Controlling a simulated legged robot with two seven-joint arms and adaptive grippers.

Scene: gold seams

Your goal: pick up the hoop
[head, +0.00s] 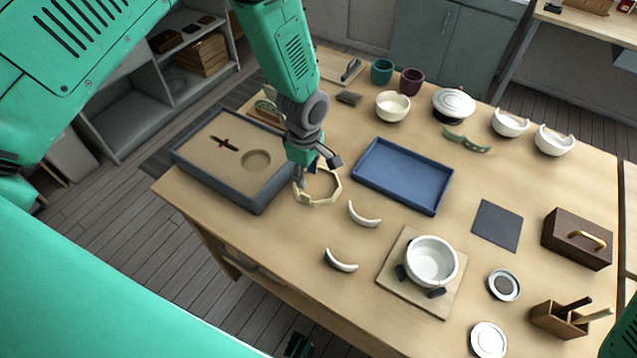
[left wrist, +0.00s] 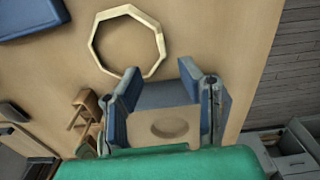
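The hoop is a pale wooden many-sided ring (head: 320,203) lying on the table, right of the grey tray. It also shows in the left wrist view as a full ring (left wrist: 158,47), with bare table inside it. My left gripper (head: 309,180) is above the table at the hoop's left side and partly covers that side in the head view. In the left wrist view its two fingers (left wrist: 160,80) are spread with nothing between them, and the hoop lies beyond their tips. Whether a finger touches the hoop is unclear.
The grey tray (head: 259,205) with a round recess stands close left of the gripper. A blue tray (head: 405,175) lies right of the hoop. Two curved white pieces (head: 364,216) (head: 340,260) lie nearer me. A white pot (head: 431,262) sits on a board further right.

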